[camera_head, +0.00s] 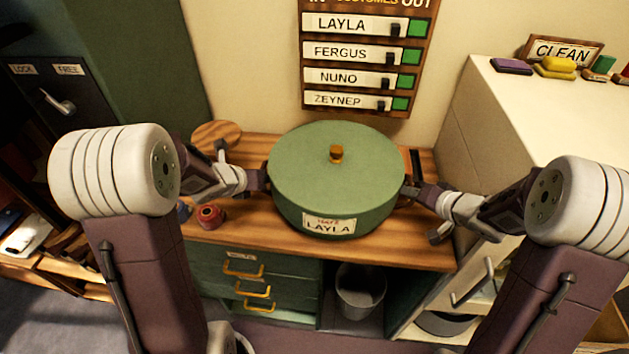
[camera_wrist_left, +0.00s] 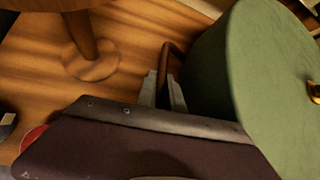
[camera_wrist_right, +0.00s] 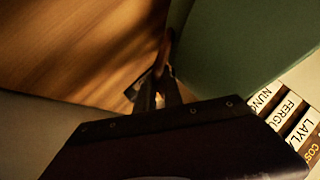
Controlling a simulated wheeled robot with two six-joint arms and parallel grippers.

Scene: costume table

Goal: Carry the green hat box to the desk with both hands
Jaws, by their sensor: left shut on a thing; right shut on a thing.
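The green hat box (camera_head: 318,205) is round, with a brass knob on its lid and a LAYLA label on its front. It is level over the wooden desk (camera_head: 225,232); I cannot tell whether its base touches the top. My left gripper (camera_head: 259,180) is shut on the box's left handle, a brown loop that shows in the left wrist view (camera_wrist_left: 172,57). My right gripper (camera_head: 411,190) is shut on the right handle, seen in the right wrist view (camera_wrist_right: 163,57). The box hides the middle of the desk.
A round wooden stand (camera_head: 217,132) and a small red pot (camera_head: 210,215) are on the desk's left part. A name board (camera_head: 367,58) hangs behind. A pale cabinet (camera_head: 500,110) rises at the right. A bin (camera_head: 360,290) stands under the desk.

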